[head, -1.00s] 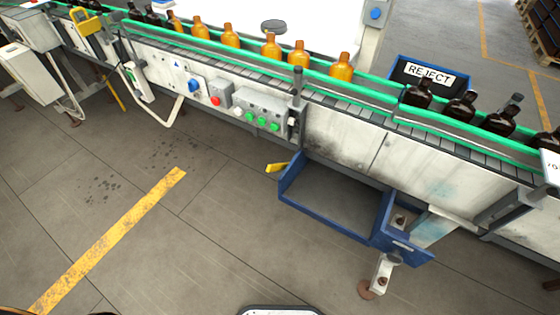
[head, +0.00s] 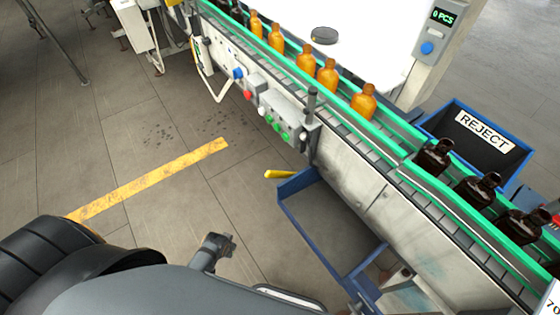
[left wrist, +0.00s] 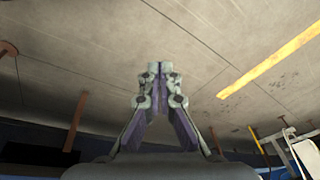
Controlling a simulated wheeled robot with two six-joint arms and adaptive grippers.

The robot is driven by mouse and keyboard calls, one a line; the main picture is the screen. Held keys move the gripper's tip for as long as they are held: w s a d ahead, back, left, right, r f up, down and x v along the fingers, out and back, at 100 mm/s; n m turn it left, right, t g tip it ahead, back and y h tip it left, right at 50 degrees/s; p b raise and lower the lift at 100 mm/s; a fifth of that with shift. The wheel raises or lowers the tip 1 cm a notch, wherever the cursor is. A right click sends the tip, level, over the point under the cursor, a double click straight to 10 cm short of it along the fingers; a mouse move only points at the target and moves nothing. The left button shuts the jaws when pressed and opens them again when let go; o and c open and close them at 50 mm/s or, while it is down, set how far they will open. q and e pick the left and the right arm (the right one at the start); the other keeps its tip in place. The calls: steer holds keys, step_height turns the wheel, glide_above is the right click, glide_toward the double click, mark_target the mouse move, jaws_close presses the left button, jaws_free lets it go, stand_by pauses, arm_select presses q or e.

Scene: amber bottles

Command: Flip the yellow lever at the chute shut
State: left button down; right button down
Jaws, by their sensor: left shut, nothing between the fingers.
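The yellow lever (head: 280,174) sticks out to the left from the upper left corner of the blue chute (head: 301,236), below the conveyor's side. My left gripper (head: 226,240) is below and left of the lever in the head view, apart from it, over the floor. In the left wrist view its fingers (left wrist: 154,68) are together at the tips with nothing between them. I cannot make out the lever clearly in the left wrist view. My right gripper is in neither view.
The conveyor (head: 385,195) with green rails carries several amber and dark bottles. A control box with green buttons (head: 285,125) sits on its side above the lever. A blue REJECT bin (head: 512,172) stands behind. The floor with the yellow stripe (head: 150,180) is clear.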

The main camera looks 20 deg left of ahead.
arm_select(q)
steer(key=w+d+r+t+p, duration=0.1)
steer(key=w+r+p, duration=0.15)
steer(key=r, duration=0.75)
steer(key=w+d+r+m+h+p, duration=0.1)
steer(key=w+r, duration=0.2)
steer(key=r, duration=0.7)
steer(key=w+d+r+t+p, duration=0.1)
steer(key=w+d+r+p, duration=0.15)
steer(key=r, duration=0.75)
steer(key=w+d+r+m+h, duration=0.1)
steer(key=w+d+r+m, duration=0.2)
steer(key=w, duration=0.3)
steer(key=w+d+r+m+h, duration=0.2)
steer(key=w+d+r+m, duration=0.1)
steer(key=w+r, duration=0.3)
steer(key=shift+w+r+t+h, duration=0.25)
steer(key=shift+w+t+h, duration=0.05)
steer(key=shift+w, duration=0.3)
